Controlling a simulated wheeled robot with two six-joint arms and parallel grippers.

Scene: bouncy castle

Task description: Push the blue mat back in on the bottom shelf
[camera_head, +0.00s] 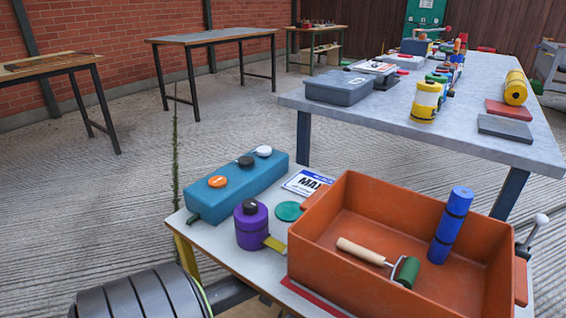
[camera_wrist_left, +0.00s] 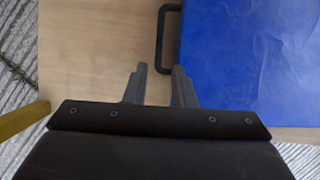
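The blue mat (camera_wrist_left: 250,60) shows in the left wrist view. It is a flat blue slab with a black handle (camera_wrist_left: 161,40) on its left side, lying on a pale wooden shelf board (camera_wrist_left: 90,50). Its near edge extends to about the board's front edge; its far and right parts are out of frame. The head view shows neither this mat nor either gripper.
A yellow table leg (camera_wrist_left: 25,118) stands left of my left gripper. Above, the near table (camera_head: 215,238) holds an orange crate (camera_head: 340,265) with a blue roll and a paint roller, a teal button box (camera_head: 240,185) and a purple canister (camera_head: 250,228). Open paved floor (camera_head: 90,200) lies left.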

